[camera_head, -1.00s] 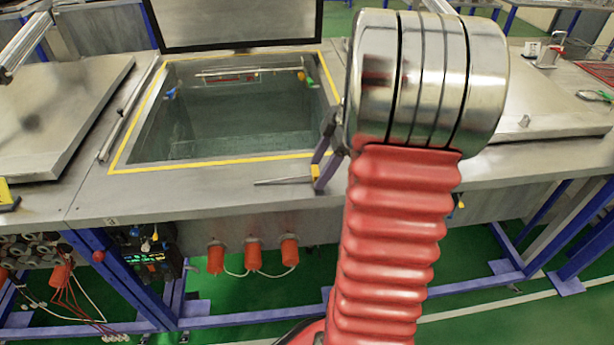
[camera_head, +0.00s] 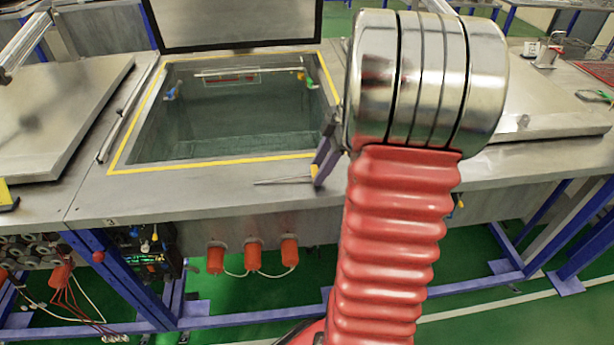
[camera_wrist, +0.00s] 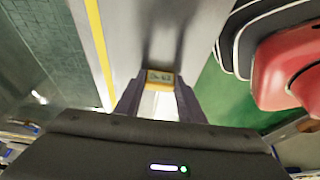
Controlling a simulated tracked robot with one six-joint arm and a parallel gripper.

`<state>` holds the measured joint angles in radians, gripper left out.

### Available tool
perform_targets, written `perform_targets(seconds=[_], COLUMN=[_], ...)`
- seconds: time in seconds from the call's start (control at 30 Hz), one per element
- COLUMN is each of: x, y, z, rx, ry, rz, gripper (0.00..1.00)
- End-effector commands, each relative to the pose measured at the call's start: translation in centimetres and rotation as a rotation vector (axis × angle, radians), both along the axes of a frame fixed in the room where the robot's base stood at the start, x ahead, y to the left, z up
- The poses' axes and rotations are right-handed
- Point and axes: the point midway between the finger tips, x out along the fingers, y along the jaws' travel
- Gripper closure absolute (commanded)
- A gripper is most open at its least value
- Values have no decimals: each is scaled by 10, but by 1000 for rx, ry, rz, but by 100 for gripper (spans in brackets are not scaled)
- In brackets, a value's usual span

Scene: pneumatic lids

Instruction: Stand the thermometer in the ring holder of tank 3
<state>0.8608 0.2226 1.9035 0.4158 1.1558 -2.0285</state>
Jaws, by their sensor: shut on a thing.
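The thermometer has a yellow head (camera_head: 315,169) with a small display and a thin metal probe (camera_head: 280,181). My gripper (camera_head: 318,178) is shut on the head, which also shows between the purple jaws in the wrist view (camera_wrist: 160,77). The probe lies nearly level, pointing left, above the front rim of the open tank (camera_head: 230,120) in the head view. The tank has a yellow-edged opening and its lid is raised. Small coloured fittings sit inside at the left wall (camera_head: 172,92) and right wall (camera_head: 301,76). I cannot tell which is the ring holder.
The raised lid (camera_head: 235,22) stands behind the opening. A closed lid (camera_head: 60,115) covers the tank on the left, and another (camera_head: 545,115) lies on the right. Orange plugs (camera_head: 253,252) hang under the front edge. The front rim is otherwise clear.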

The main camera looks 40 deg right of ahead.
Motion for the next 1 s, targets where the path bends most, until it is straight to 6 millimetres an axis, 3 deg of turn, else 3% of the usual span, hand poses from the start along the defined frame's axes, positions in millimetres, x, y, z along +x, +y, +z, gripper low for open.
perform_targets(seconds=[0.37,0.8,1.0], x=[1,1,0], y=[0,0,0], z=[12,83,99], rx=[-1,-1,-1], ry=[-2,-2,-1], rz=[1,1,1], gripper=[87,87,87])
